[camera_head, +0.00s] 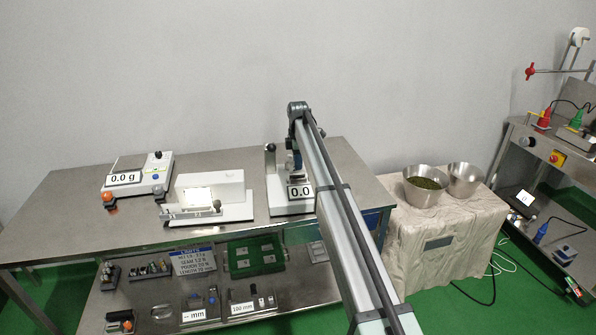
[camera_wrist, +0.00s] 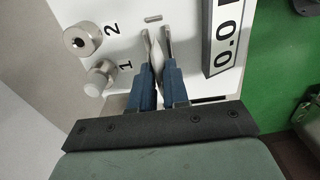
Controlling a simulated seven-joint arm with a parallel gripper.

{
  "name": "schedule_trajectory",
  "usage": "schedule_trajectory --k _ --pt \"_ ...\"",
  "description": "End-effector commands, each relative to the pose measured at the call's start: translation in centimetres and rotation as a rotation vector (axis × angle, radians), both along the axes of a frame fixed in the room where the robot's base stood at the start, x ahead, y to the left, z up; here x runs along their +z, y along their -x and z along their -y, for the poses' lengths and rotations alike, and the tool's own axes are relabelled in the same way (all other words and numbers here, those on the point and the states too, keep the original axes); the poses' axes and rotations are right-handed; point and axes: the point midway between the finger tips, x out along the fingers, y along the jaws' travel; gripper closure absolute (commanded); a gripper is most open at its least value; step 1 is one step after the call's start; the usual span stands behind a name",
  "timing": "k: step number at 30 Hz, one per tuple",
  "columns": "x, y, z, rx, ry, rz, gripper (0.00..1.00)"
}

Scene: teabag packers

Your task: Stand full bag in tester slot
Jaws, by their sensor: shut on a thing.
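The tester (camera_head: 292,208) is a white machine with a 0.0 display, standing at the right part of the steel bench. In the wrist view its white face (camera_wrist: 130,14) shows knobs marked 1 and 2 and a small grey oblong feature (camera_wrist: 153,18), perhaps the slot. My gripper (camera_wrist: 157,34) is over this face, its blue fingers nearly together. A thin pale edge between them looks like the bag (camera_wrist: 156,52), seen edge-on; its fill and its lower end cannot be made out. In the head view my arm covers most of the gripper and part of the tester.
Left of the tester are a white device (camera_head: 209,190) with a lit window and a scale (camera_head: 138,178) reading 0.0 g. A lower shelf holds a green tray (camera_head: 262,262) and small fixtures. Two steel bowls, one (camera_head: 424,190) with green leaf, stand on a draped table at right.

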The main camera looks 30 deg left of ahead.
Motion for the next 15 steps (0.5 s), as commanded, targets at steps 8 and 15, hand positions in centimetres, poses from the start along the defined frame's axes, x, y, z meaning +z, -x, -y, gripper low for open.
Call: schedule_trajectory --k 8,15 --pt "-2.9 0.0 0.0 -0.001 0.001 -0.001 1.00" --pt "-3.7 0.0 0.0 -0.001 0.000 0.000 1.00"
